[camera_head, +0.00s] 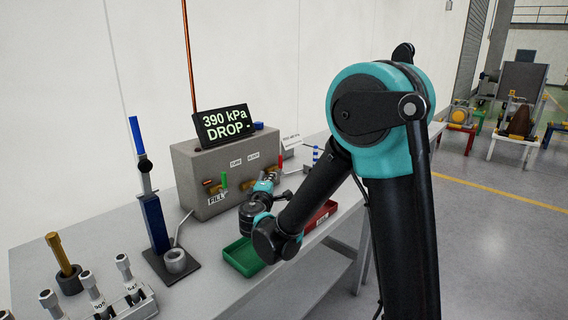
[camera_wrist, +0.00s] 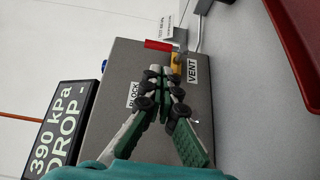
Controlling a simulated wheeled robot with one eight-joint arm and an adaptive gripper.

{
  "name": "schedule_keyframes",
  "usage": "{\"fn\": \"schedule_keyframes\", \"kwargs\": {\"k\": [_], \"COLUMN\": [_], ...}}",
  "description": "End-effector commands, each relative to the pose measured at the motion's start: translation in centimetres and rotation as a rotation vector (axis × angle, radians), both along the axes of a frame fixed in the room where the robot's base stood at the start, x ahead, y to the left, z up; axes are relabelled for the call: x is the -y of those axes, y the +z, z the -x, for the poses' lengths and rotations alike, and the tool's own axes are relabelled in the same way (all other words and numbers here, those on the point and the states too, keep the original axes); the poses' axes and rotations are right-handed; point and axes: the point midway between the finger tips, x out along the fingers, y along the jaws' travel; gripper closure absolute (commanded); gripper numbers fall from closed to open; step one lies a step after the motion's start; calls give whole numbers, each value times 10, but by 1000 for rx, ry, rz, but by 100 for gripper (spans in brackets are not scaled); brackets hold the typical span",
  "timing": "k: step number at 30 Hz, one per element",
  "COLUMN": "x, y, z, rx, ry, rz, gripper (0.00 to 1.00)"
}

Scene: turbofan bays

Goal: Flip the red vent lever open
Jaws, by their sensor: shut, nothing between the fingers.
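The red vent lever (camera_wrist: 158,46) shows in the wrist view, just beyond my fingertips, on a brass valve (camera_wrist: 177,61) beside the VENT label (camera_wrist: 192,70). The lever points left in that picture, toward the box. My gripper (camera_wrist: 155,76) is shut and empty, with its tips close to the lever and valve; I cannot tell whether they touch. In the head view my gripper (camera_head: 268,182) is in front of the right part of the grey test box (camera_head: 190,162). My arm and gripper partly hide the valve there.
A display (camera_head: 224,122) reads 390 kPa DROP. A green lever (camera_head: 224,180) stands near the FILL label (camera_head: 216,199). A green tray (camera_head: 241,256) and a red tray (camera_head: 320,214) lie along the bench front. A blue stand (camera_head: 155,222) and sockets (camera_head: 94,290) are on the left.

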Motion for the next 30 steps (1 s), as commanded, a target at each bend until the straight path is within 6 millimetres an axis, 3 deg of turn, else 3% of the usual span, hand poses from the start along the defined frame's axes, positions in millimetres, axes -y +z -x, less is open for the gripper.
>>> {"fn": "schedule_keyframes", "kwargs": {"k": [3, 16, 30], "x": [-11, -10, -3], "y": [2, 3, 2], "z": [1, -5, -79], "rx": [18, 18, 17], "ry": [18, 16, 13], "rz": [17, 17, 16], "gripper": [100, 100, 100]}}
